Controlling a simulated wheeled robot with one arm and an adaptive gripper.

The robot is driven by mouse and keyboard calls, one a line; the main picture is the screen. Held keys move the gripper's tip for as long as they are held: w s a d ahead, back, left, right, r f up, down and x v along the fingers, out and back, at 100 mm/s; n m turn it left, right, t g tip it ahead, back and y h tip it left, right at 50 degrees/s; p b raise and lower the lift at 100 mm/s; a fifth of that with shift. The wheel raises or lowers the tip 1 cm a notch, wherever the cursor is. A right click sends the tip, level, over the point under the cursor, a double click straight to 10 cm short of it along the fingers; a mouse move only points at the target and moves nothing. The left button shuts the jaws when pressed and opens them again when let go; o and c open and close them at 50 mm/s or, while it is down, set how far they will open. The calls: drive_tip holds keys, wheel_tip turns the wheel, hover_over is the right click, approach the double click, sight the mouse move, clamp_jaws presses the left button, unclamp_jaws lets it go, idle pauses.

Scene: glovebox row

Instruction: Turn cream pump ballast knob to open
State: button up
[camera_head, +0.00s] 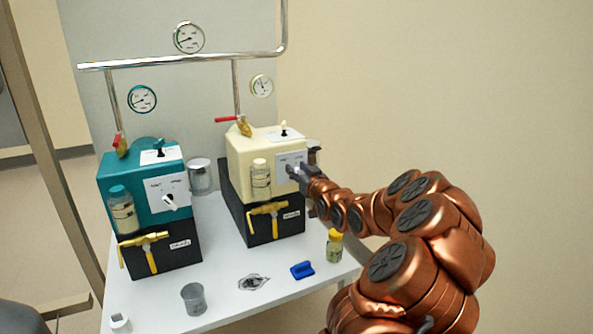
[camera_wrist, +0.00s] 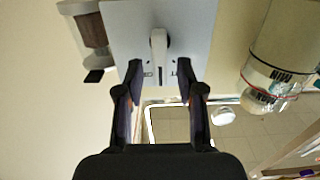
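The cream pump (camera_head: 245,152) stands on a black base at the right of the table. Its light front plate (camera_head: 284,159) carries the ballast knob, which my gripper (camera_head: 293,170) mostly hides in the head view. In the wrist view the knob (camera_wrist: 158,50) is a pale lever on a grey plate (camera_wrist: 200,25), its handle pointing down the picture. My gripper's two dark fingers (camera_wrist: 159,72) are apart, one on each side of the handle, with visible gaps. The plate's lettering is partly covered by the fingertips.
A teal pump (camera_head: 118,172) with a similar knob stands at the left. A sample bottle (camera_head: 261,180) is fixed to the cream pump's front. A yellow-capped vial (camera_head: 334,248), blue block (camera_head: 302,270) and grey cup (camera_head: 193,298) are on the white table (camera_head: 225,305).

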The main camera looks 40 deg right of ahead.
drive_tip(key=shift+w, duration=0.3)
clamp_jaws()
idle(0.4)
